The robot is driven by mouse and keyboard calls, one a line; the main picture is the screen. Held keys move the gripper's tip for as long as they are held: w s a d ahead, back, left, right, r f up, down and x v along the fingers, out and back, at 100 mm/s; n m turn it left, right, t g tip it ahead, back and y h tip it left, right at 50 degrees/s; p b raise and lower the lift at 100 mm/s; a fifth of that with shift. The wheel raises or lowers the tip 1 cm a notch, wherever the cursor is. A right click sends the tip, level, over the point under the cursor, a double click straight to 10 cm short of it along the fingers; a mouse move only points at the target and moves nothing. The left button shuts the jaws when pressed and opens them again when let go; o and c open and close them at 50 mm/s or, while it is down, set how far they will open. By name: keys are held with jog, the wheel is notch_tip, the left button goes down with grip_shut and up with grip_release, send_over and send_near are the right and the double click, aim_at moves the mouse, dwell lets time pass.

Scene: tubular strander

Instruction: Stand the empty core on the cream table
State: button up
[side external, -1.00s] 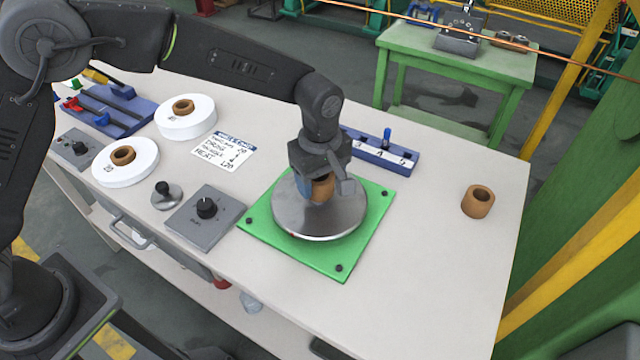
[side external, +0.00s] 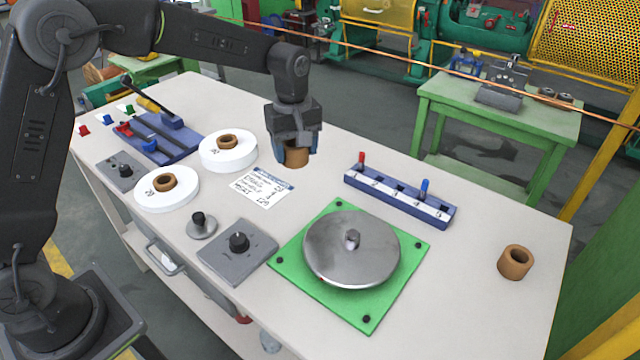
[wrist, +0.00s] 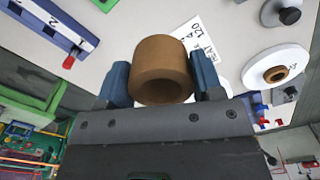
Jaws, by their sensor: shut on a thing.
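My gripper (side external: 295,150) is shut on a brown core (side external: 297,155), a short hollow cylinder, and holds it above the cream table (side external: 480,300). In the wrist view the core (wrist: 162,70) sits between the two blue fingers, one on each side. The core hangs over the back part of the table, near the white label card (side external: 262,187). A second brown core (side external: 515,262) stands upright by itself at the table's right end. The steel disc (side external: 351,250) with a centre spindle lies bare on the green plate (side external: 340,310).
Two white reels (side external: 228,150) with brown cores lie left of my gripper. A blue peg rack (side external: 400,195) stands at the back. Grey knob boxes (side external: 237,250) line the front. The table is clear between the green plate and the standing core.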

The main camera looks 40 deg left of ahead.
jog(key=w+a+f, duration=0.1)
jog(key=w+a, duration=0.1)
jog(key=a, duration=0.4)
jog(key=w+a+f, duration=0.2)
jog(key=w+a, duration=0.1)
jog(key=a, duration=0.2)
send_over(320, 186)
jog(key=f, duration=0.6)
jog(key=shift+s+a+f, duration=0.15)
jog(key=shift+a, duration=0.25)
jog(key=shift+d+f, duration=0.3)
jog(key=shift+d, duration=0.15)
jog(key=shift+f, duration=1.95)
jog(key=shift+f, duration=0.1)
jog(key=o, duration=0.9)
notch_tip(320, 186, up, 12)
jog(key=shift+r, duration=0.15)
